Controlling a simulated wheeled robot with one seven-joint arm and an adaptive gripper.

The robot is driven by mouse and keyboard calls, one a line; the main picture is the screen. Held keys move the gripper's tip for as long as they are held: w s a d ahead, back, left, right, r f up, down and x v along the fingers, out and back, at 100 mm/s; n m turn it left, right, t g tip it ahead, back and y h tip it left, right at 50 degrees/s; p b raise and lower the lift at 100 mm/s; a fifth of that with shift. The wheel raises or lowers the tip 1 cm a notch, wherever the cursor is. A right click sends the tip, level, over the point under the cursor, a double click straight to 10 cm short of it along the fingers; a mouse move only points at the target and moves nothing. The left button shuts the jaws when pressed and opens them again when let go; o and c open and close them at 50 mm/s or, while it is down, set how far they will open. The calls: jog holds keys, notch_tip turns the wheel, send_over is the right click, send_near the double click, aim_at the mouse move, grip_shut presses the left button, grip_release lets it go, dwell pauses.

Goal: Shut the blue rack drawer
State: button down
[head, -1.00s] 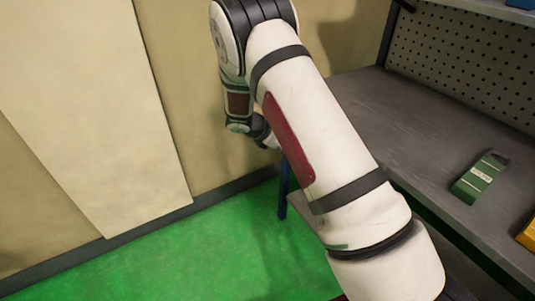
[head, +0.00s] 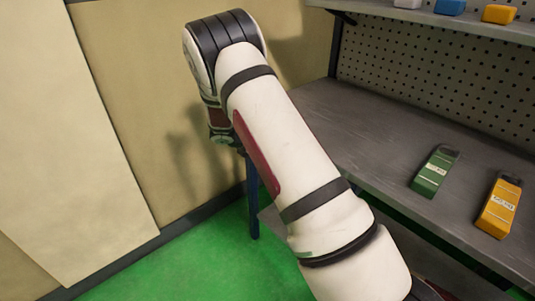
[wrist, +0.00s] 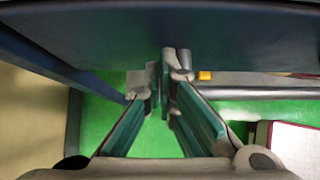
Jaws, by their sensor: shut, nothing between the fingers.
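In the wrist view my gripper (wrist: 165,78) points away from the camera with its fingertips together and nothing between them. A broad dark blue panel (wrist: 170,30) spans the top of that view, right at the fingertips. It may be the front of the blue rack drawer, but I cannot tell for sure, nor whether the fingertips touch it. In the head view my arm blocks the middle, and neither my gripper nor the drawer shows.
A grey workbench (head: 350,115) with a pegboard back stands at the right, holding a green box (head: 435,172) and a yellow box (head: 498,207). A blue leg (head: 253,195) stands beside my arm. A beige wall (head: 130,100) is at the left. Green floor (head: 170,265) is open below.

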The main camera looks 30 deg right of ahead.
jog(key=shift+d, duration=0.3)
jog(key=a+f+p+v, duration=0.1)
jog(key=a+f+v, duration=0.1)
jog(key=v, duration=1.1)
jog(key=shift+a, duration=0.25)
jog(key=s+a+r+m+y+p, duration=0.2)
jog(key=s+r+m+y+p, duration=0.25)
jog(key=s+r+m, duration=1.15)
jog(key=s+a+r+m+y+p, duration=0.1)
jog(key=s+r, duration=0.3)
jog(key=s, duration=0.5)
jog(key=s+a+r+m+t+y+p, duration=0.1)
jog(key=s+a+r, duration=0.3)
jog(key=s, duration=0.5)
jog(key=s+a+r+m+t+y+p, duration=0.1)
jog(key=s+a+r+m+y+p, duration=0.1)
jog(key=s+r, duration=0.4)
jog(key=s, duration=0.3)
jog(key=shift+a, duration=0.4)
jog(key=shift+r, duration=0.15)
